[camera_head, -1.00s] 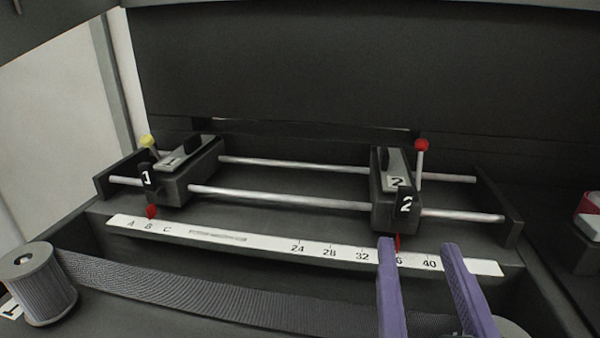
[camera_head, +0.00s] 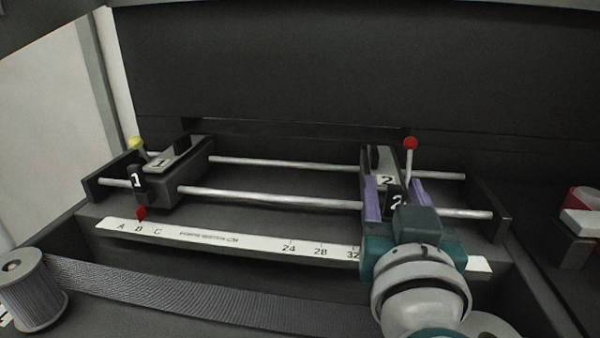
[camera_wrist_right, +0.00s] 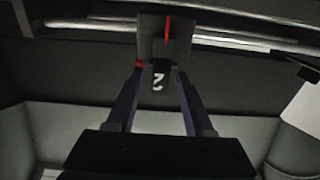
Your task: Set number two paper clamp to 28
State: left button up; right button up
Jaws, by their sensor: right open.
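The number two paper clamp (camera_head: 384,160) is a dark block on two metal rails, with a red-knobbed lever (camera_head: 411,144) standing upright at its right. My right gripper (camera_head: 397,190) is open, its purple fingers on either side of the clamp's front tab marked 2; whether they touch it I cannot tell. The tab (camera_wrist_right: 160,77) also shows between the fingers in the right wrist view, with a red pointer above it. The white scale strip (camera_head: 265,243) shows 24, 28 and 32; my gripper hides its higher numbers and the clamp's pointer. My left gripper is out of view.
The number one clamp (camera_head: 167,165) with a yellow knob sits at the left end of the rails (camera_head: 270,197). The rails are clear between the clamps. A ribbon spool (camera_head: 33,290) is at lower left; a red and white object (camera_head: 580,220) is at right.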

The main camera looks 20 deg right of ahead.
grip_shut()
dwell(0.3)
dwell(1.1)
